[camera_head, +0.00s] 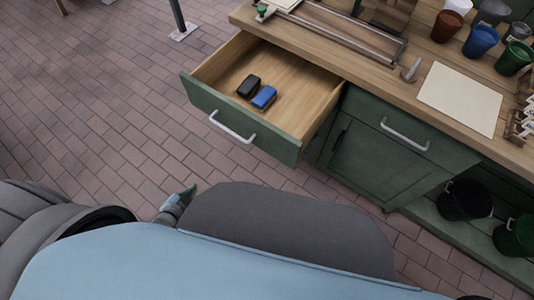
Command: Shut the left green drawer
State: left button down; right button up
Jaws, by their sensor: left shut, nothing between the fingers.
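The left green drawer (240,118) is pulled out of the wooden-topped cabinet, with its silver handle (232,128) facing down toward me. Inside its wooden box lie a black object (248,85) and a blue object (264,97), side by side. My left gripper (190,193) shows small beyond the edge of my body, below the drawer front in the picture. It is shut and empty, apart from the drawer and its handle. Most of the left arm is hidden. My right gripper is not in view.
Another green drawer (388,130) is closed to the right, above a cabinet door (368,165). The countertop (380,82) holds a cream sheet (460,98), a metal-railed frame and several coloured buckets. Dark bins stand on a lower shelf at right. The brick floor (100,110) is clear at left.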

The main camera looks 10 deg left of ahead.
aim_at(280, 152)
pick_arm(q)
jog(key=w+d+r+m+t+h+b, duration=0.5)
jog(key=w+r+m+h+b, duration=0.35)
jog(key=w+m, duration=0.4)
jog(key=s+d+r+m+g+h+b, duration=0.3)
jog(key=s+d+m+g+h+b, duration=0.2)
jog(key=d+m+g+h, duration=0.5)
jog(key=w+d+m+t, duration=0.1)
jog(key=w+d, duration=0.1)
jog(key=w+d+y, duration=0.1)
jog(key=w+d, duration=0.1)
jog(key=d, duration=0.1)
jog(key=w+d+m+t, duration=0.1)
jog(key=w+d, duration=0.1)
jog(key=w, duration=0.1)
jog(key=shift+d+r+m+t+b, duration=0.15)
jog(key=shift+r+m+t+b, duration=0.15)
jog(key=shift+m, duration=0.05)
jog(key=shift+w+y, duration=0.1)
jog(key=shift+y, duration=0.15)
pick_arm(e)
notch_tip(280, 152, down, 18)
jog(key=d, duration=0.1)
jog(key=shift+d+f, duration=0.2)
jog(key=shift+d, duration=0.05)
